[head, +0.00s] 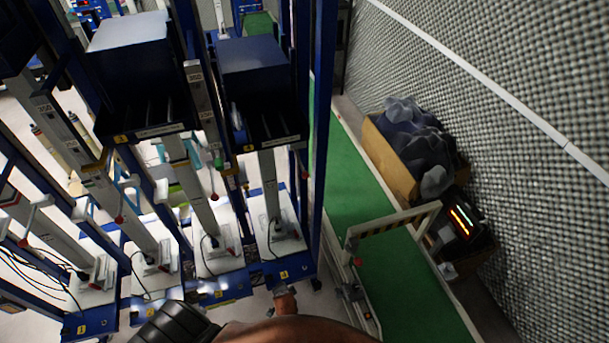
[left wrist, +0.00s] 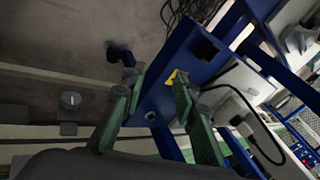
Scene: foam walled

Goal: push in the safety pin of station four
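Station four is the rightmost bay in the head view, with a grey post, a white base plate (head: 268,238) and a yellow number label on the blue front beam (head: 298,268). In the left wrist view, the end of a blue beam (left wrist: 185,72) with a yellow label lies beyond and between the green fingers of my left gripper (left wrist: 157,80). The fingers are apart with nothing clearly held. A small dark knob-like part (left wrist: 120,53) shows beyond the left finger; I cannot tell whether it is the safety pin. I cannot make out the pin in the head view. My right gripper is not in view.
Other stations with posts and cables stand to the left. Blue uprights (head: 322,130) border station four. On the right are a green strip (head: 375,230), a pale frame (head: 395,222), a box of grey foam (head: 395,165) and a textured wall (head: 480,90).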

